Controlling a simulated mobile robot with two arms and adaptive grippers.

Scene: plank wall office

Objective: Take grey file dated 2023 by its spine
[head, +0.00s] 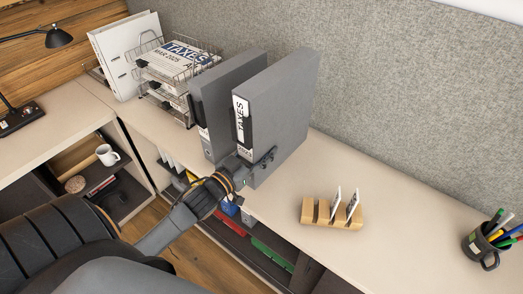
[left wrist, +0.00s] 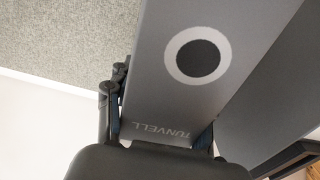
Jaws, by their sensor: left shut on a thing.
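Two grey files stand upright side by side on the cabinet top. The right file (head: 280,105) has a white spine label reading TAXES, with a small year below whose last digit I cannot read surely. The left file (head: 223,90) stands just beside it, its label partly hidden. My left gripper (head: 257,163) is shut on the right file at the bottom of its spine. In the left wrist view, the gripper's fingers (left wrist: 160,108) lie on either side of the grey spine (left wrist: 165,85), which shows a ringed finger hole and the word TUNVELL. My right gripper is not in view.
A wire tray rack (head: 178,70) with papers and a white binder (head: 128,52) stand left of the files. A wooden card holder (head: 331,214) and a pen mug (head: 486,246) stand to the right. A felt partition (head: 410,90) rises behind. The cabinet top between is clear.

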